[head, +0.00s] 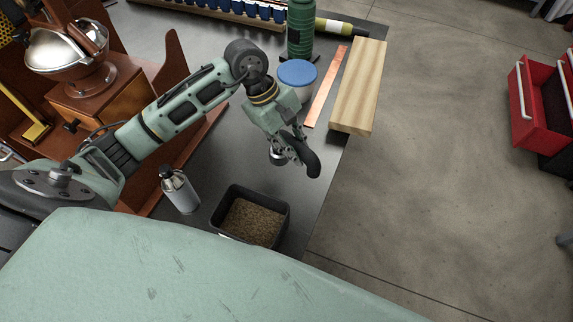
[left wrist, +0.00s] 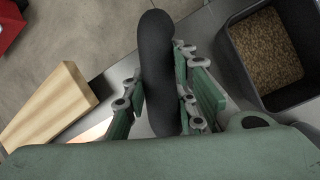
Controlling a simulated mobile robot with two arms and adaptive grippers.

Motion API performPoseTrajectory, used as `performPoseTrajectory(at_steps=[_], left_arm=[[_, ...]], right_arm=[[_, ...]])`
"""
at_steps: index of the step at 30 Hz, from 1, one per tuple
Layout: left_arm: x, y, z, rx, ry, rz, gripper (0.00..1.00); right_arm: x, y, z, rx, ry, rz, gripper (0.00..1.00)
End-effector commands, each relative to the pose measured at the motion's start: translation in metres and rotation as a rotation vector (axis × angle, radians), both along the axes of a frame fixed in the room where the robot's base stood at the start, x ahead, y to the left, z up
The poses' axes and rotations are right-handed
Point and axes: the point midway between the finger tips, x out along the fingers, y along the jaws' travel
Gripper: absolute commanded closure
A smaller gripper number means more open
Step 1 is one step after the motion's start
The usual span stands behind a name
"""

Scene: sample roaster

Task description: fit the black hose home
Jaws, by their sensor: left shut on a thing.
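My left gripper (head: 291,152) is shut on the black hose (head: 308,158), a short, thick, curved dark piece, and holds it above the grey table near its right edge. In the left wrist view the hose (left wrist: 155,65) stands between the two green-padded fingers (left wrist: 158,100) and sticks out beyond them. The gripper hides part of the hose, and the table beneath it is partly covered. I cannot tell where the hose's fitting is. My right gripper is not in view.
A black bin of brown grains (head: 217,209) and a metal bottle (head: 179,190) stand at the table's front. A blue-lidded jar (head: 297,73), a green cylinder (head: 301,25), a copper strip (head: 326,86) and a wooden block (head: 358,87) lie beyond the gripper. Open floor is at right.

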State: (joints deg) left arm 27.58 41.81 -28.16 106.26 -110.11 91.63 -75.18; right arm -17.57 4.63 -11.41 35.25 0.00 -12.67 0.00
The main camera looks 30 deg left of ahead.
Motion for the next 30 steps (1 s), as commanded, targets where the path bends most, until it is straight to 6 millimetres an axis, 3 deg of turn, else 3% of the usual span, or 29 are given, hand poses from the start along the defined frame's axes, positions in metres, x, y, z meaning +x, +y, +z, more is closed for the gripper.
performPoseTrajectory(at_steps=[4, 18, 29, 30], left_arm=[[-0.001, -0.001, -0.026, -0.002, 0.004, -0.001, 1.0], [-0.001, 0.0, -0.077, 0.0, 0.001, -0.004, 1.0], [0.0, 0.0, -0.082, 0.002, -0.002, -0.006, 1.0], [0.0, 0.0, -0.082, 0.002, -0.001, -0.006, 0.73]], right_arm=[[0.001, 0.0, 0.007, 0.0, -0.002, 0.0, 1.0], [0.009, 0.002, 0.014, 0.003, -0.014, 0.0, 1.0], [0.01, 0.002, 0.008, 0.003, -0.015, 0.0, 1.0], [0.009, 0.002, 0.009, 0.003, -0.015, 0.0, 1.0]])
